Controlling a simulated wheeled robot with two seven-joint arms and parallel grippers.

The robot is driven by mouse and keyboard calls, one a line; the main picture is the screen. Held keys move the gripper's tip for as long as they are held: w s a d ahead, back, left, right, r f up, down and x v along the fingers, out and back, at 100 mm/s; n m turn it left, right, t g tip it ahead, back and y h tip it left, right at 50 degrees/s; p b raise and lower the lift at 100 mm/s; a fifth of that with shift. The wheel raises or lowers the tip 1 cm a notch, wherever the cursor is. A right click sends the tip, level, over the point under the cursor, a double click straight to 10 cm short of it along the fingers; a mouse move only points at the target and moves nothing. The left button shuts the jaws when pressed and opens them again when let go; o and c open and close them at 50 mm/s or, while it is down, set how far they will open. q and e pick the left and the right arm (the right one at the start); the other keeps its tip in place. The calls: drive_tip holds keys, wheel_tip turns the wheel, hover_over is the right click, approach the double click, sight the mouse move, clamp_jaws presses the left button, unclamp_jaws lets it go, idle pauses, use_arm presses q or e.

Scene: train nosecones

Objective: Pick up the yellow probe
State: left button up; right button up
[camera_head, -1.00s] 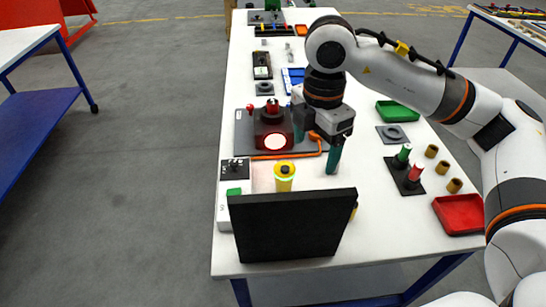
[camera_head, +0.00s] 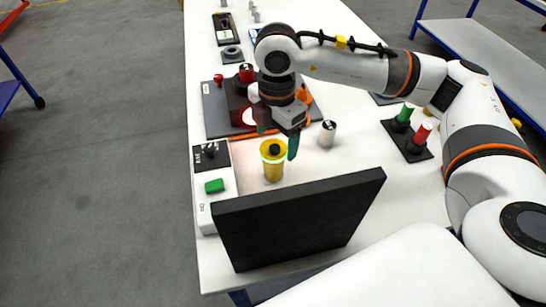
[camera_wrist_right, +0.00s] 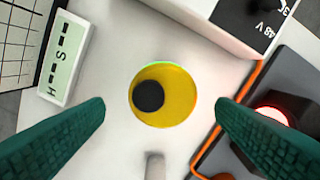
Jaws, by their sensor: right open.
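The yellow probe (camera_head: 273,168) is an upright yellow cylinder with a black knob on top and a pale green ring near its upper end. It stands on the white table behind the black panel. My right gripper (camera_head: 278,141) is above it, pointing down, with its green fingers open. In the right wrist view the yellow probe (camera_wrist_right: 178,98) is seen from above, between the two open fingers (camera_wrist_right: 161,104), with a gap on each side. It is not held. My left gripper is not in view.
A black panel (camera_head: 300,222) stands in front of the probe. A white box with a green button (camera_head: 214,186) is to its left. A white cylinder (camera_head: 326,138) stands to the right. A dark plate (camera_head: 215,112) with a red-topped device lies behind. Red and green plugs (camera_head: 422,132) are further right.

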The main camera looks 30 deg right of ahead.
sight(273, 155)
drive_tip(key=shift+a+f+p, duration=0.2)
drive_tip(key=shift+f+p, duration=0.15)
drive_tip(key=shift+f, duration=1.15)
drive_tip(key=shift+a+f+p, duration=0.15)
drive_tip(key=shift+f+p, duration=0.2)
drive_tip(key=shift+f, duration=1.1)
drive_tip(key=c, duration=1.2)
